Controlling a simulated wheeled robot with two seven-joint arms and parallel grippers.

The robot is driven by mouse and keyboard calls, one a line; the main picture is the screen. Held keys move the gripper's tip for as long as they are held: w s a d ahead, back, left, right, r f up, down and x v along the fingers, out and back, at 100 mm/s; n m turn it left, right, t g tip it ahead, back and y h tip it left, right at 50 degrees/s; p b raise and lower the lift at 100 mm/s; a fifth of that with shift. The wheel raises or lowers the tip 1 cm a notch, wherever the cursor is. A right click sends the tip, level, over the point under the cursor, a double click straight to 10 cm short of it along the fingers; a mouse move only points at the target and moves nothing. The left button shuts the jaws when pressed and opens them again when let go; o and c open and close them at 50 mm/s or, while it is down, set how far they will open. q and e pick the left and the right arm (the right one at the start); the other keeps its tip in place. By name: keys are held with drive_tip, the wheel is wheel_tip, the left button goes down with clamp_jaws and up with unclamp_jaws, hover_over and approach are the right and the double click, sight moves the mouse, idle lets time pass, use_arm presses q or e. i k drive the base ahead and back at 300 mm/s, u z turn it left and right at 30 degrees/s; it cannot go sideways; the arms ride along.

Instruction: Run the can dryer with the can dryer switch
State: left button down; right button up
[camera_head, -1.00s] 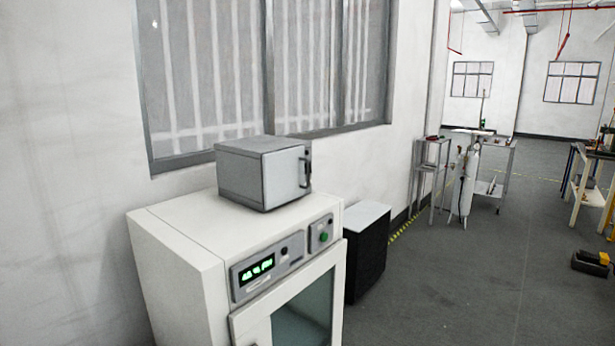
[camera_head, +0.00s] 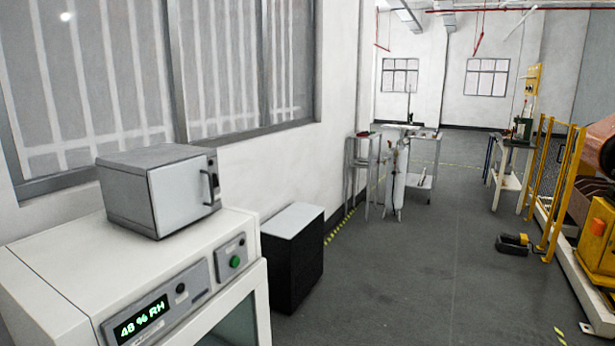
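A white cabinet (camera_head: 45,265) with a glass-windowed door stands at the lower left of the head view. Its front panel has a green display (camera_head: 141,320) reading "48 % RH", a black knob (camera_head: 181,288) and a green button (camera_head: 235,262) on a small grey plate. A grey box-shaped unit (camera_head: 183,196) with a dark door handle sits on top of the cabinet, its door shut. No label in view tells which of these is the can dryer or its switch. Neither of my grippers is in view.
A black cabinet with a white top (camera_head: 293,260) stands right of the white cabinet. Open grey floor (camera_head: 400,270) lies ahead. Metal stands and a white cylinder (camera_head: 395,180) are farther back. Yellow railing and machinery (camera_head: 560,190) line the right, with a yellow-black object (camera_head: 513,243) on the floor.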

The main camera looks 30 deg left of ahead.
sight(215, 183)
drive_tip(key=z, duration=0.25)
drive_tip(key=i, duration=1.1)
drive_tip(key=u, duration=1.05)
drive_tip(key=i, duration=0.6)
drive_tip(key=u, duration=0.65)
